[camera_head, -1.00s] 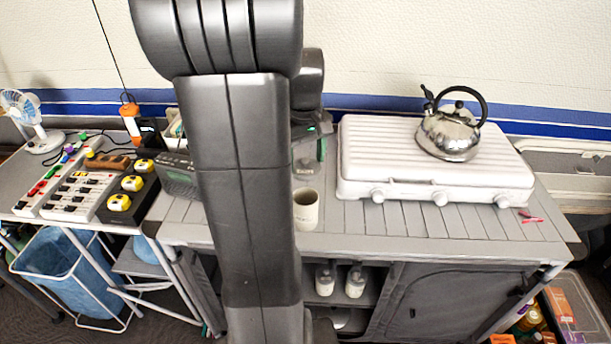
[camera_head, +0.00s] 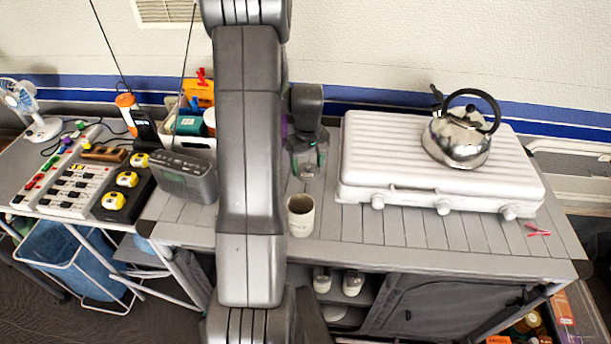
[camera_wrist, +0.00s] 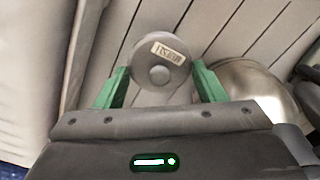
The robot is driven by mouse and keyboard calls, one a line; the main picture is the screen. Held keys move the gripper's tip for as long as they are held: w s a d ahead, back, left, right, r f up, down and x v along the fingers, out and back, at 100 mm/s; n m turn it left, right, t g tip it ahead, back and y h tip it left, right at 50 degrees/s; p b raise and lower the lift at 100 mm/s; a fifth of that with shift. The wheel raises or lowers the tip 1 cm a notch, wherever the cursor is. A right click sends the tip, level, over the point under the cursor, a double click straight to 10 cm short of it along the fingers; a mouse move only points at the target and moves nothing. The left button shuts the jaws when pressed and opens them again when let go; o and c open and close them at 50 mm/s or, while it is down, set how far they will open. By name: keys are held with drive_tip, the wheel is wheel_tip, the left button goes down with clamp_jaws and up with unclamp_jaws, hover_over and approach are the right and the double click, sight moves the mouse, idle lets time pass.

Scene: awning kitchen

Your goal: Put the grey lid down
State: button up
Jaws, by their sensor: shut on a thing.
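The grey lid (camera_wrist: 142,62) is a round disc with a central knob and a small pale label in the wrist view. My gripper (camera_wrist: 160,88) has its green fingers on either side of it and is shut on it. In the head view my gripper (camera_head: 306,155) is low over the slatted counter (camera_head: 350,228), left of the white stove and behind the beige cup. The lid is hard to make out there. I cannot tell whether it touches the counter. A shiny round metal vessel (camera_wrist: 250,88) stands right of the lid in the wrist view; my arm seems to hide it in the head view.
The beige cup (camera_head: 300,216) stands in front of my gripper. The white stove (camera_head: 430,165) carries a steel kettle (camera_head: 458,138). A dark radio (camera_head: 178,178) stands left of my arm. The counter's front right strip is clear except for a small red item (camera_head: 538,230).

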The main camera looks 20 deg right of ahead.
sight(308, 171)
drive_tip(key=shift+f+p, duration=0.4)
drive_tip(key=shift+f, duration=2.5)
drive_tip(key=shift+f, duration=0.2)
drive_tip(key=o, duration=1)
drive_tip(key=shift+c, duration=0.2)
drive_tip(key=shift+r, duration=0.1)
wheel_tip(308, 171, up, 12)
drive_tip(key=shift+r+b, duration=0.15)
drive_tip(key=shift+b, duration=0.5)
